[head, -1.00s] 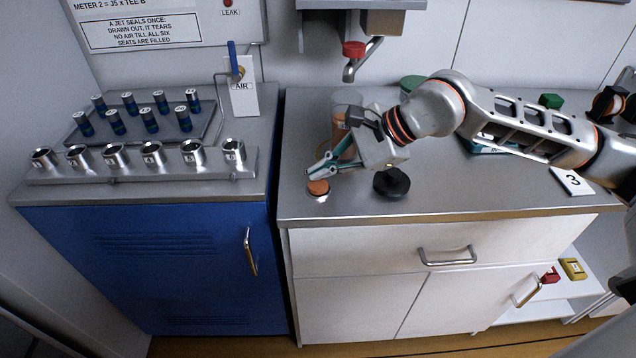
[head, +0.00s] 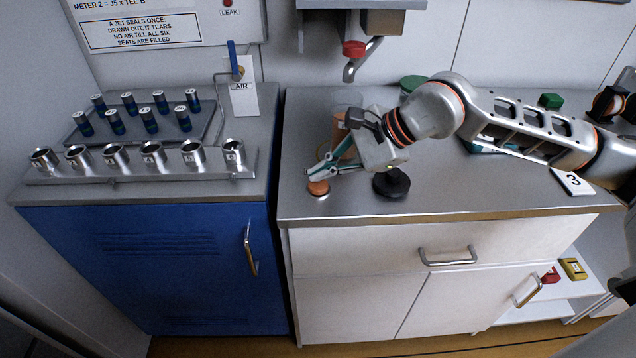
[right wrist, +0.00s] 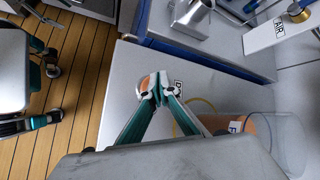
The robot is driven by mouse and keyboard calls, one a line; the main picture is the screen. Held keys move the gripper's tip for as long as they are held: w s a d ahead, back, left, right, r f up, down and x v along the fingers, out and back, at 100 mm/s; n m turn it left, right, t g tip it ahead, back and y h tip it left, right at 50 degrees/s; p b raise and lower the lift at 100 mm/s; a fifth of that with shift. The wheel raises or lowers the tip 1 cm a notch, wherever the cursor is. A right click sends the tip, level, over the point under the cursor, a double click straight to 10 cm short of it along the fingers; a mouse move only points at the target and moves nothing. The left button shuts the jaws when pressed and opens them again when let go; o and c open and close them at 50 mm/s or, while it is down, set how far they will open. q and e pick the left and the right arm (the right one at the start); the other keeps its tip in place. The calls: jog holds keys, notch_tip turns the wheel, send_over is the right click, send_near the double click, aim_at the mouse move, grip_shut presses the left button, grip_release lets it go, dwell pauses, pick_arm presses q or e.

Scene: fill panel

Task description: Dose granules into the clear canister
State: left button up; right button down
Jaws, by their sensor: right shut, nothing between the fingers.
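The clear canister (head: 347,97) stands on the metal worktop, partly behind my right gripper. Orange material shows in its lower part, and it also shows at the lower right of the right wrist view (right wrist: 290,145). My right gripper (head: 314,172) is shut and empty. Its fingertips are just above or touching a small orange-topped button (head: 319,189) in front of the canister; I cannot tell which. In the right wrist view, the closed fingertips (right wrist: 158,90) partly cover the orange top. A spout with a red knob (head: 354,48) hangs above and behind the canister. My left gripper is not in view.
A black round knob (head: 391,183) sits right of the gripper. A green-lidded container (head: 411,83) is behind my arm. At left, a rack of metal cups (head: 150,158) and several blue vials (head: 149,119) stand on a blue cabinet. The worktop's front edge is close.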

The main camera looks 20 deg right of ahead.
aim_at(322, 185)
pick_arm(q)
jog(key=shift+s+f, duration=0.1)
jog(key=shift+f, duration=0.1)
pick_arm(e)
jog(key=shift+f, duration=0.3)
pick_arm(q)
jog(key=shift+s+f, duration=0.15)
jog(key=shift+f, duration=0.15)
pick_arm(e)
jog(key=shift+f, duration=0.55)
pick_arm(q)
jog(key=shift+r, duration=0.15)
pick_arm(e)
jog(key=shift+r, duration=0.2)
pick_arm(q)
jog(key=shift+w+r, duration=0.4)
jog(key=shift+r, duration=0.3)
pick_arm(e)
jog(key=shift+r, duration=0.8)
jog(key=shift+r+p, duration=1.6)
jog(key=shift+r, duration=0.95)
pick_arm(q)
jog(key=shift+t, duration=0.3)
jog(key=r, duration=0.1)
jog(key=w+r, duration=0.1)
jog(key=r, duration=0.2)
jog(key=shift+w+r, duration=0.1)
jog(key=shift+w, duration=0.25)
pick_arm(e)
jog(key=shift+f, duration=0.1)
